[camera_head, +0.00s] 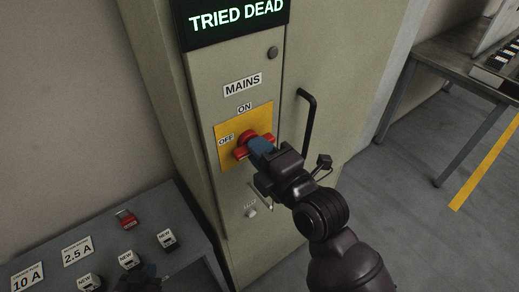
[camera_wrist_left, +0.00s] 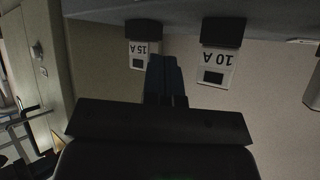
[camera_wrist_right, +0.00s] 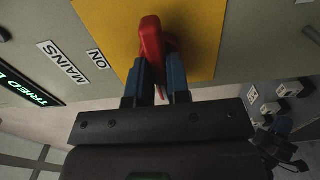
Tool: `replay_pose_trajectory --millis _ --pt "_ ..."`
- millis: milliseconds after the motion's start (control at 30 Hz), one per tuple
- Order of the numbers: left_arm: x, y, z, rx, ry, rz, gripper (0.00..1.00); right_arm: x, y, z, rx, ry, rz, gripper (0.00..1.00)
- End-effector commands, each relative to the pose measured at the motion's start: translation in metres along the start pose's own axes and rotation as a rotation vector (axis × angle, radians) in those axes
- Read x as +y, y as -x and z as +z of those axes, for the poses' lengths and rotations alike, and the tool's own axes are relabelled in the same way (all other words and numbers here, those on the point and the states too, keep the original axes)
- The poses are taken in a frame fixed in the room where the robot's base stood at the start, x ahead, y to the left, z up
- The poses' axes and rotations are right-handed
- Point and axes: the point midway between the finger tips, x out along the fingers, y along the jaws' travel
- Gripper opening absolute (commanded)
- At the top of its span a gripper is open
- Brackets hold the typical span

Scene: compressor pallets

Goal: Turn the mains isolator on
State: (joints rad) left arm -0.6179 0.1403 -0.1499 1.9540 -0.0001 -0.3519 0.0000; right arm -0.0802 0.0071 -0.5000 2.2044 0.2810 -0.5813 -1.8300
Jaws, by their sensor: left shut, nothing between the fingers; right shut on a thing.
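The mains isolator is a red rotary handle (camera_head: 241,153) on a yellow plate (camera_head: 228,158) on the cabinet front. The ON label (camera_head: 245,107) is above it and the OFF label (camera_head: 226,140) is to its left. The handle lies roughly sideways, towards the OFF side. My right gripper (camera_head: 258,146) is shut on it; the right wrist view shows the red handle (camera_wrist_right: 151,38) between the blue fingers. They hide part of the handle in the head view. My left gripper (camera_wrist_left: 165,80) is shut and empty, low by the bench at the head view's bottom edge.
A "TRIED DEAD" display (camera_head: 235,18) is lit above the isolator. A black door handle (camera_head: 309,115) stands out just right of my right gripper. The grey bench (camera_head: 155,215) at lower left holds a red padlock-like item (camera_head: 126,219) and labelled fuse parts. Another table (camera_head: 440,70) stands at right.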

Motion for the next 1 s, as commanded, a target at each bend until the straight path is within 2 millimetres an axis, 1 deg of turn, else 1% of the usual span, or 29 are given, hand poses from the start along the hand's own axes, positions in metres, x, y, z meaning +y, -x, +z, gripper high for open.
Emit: replay_pose_trajectory --millis 167,367,1000 --pt "0.0 0.0001 0.0 0.0 0.0 0.0 0.0 -0.0002 0.0001 0.0 0.001 -0.052 0.0 0.0" --pt "0.0 0.0002 0.0 0.0 0.0 0.0 0.0 -0.0002 0.0001 0.0 0.001 -0.181 -0.001 0.0" --pt "0.0 0.0002 0.0 0.0 0.0 0.0 0.0 -0.0002 0.0001 0.0001 0.0 -0.782 0.0 0.0"
